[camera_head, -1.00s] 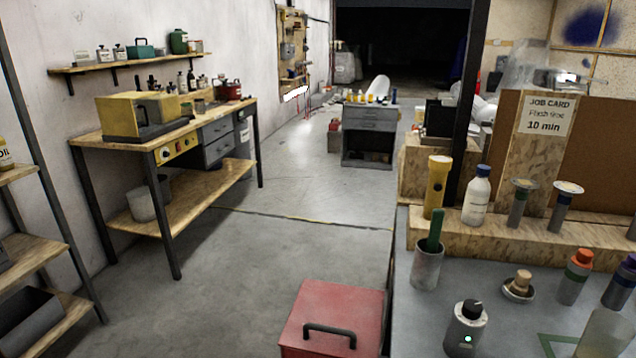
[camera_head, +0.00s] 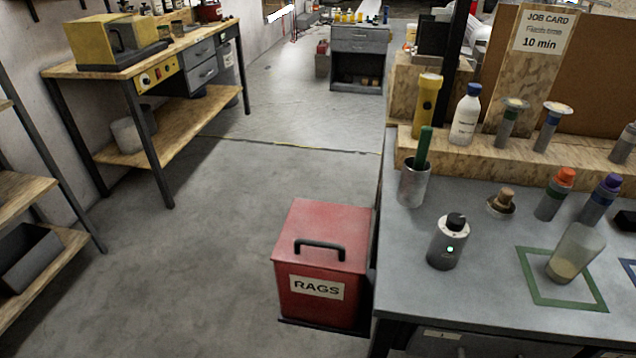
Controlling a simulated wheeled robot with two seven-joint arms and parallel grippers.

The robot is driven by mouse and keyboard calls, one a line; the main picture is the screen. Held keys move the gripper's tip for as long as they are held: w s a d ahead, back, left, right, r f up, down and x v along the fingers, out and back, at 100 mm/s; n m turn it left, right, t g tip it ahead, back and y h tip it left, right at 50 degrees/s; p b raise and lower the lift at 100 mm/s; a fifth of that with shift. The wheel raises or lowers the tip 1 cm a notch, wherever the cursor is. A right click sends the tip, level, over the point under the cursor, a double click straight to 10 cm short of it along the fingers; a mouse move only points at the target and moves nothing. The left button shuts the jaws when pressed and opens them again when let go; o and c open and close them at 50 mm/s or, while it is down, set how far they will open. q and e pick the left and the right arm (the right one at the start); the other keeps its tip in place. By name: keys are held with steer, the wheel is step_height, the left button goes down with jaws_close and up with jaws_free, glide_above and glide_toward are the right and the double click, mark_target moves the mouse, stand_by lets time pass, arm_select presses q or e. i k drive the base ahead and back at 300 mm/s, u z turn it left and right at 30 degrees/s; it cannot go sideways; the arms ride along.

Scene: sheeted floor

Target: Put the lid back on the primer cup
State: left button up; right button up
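A translucent cup (camera_head: 575,252) with beige contents stands on the grey bench, inside a green outlined square (camera_head: 540,297). It looks slightly tilted and open at the top; it may be the primer cup, but I see no label on it. A small round metal piece with a wooden knob (camera_head: 503,201) sits on the bench behind and left of it. It could be the lid, but I cannot tell for sure. Neither of my grippers shows in the head view.
On the bench (camera_head: 415,265) stand a dark-topped grey canister (camera_head: 447,242), a metal cup with a green handle (camera_head: 414,185), and orange-capped (camera_head: 556,194) and purple-capped (camera_head: 601,199) bottles. A red RAGS bin (camera_head: 322,262) stands left of the bench. The floor further left is clear.

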mark_target(579, 244)
steer(key=z, duration=1.65)
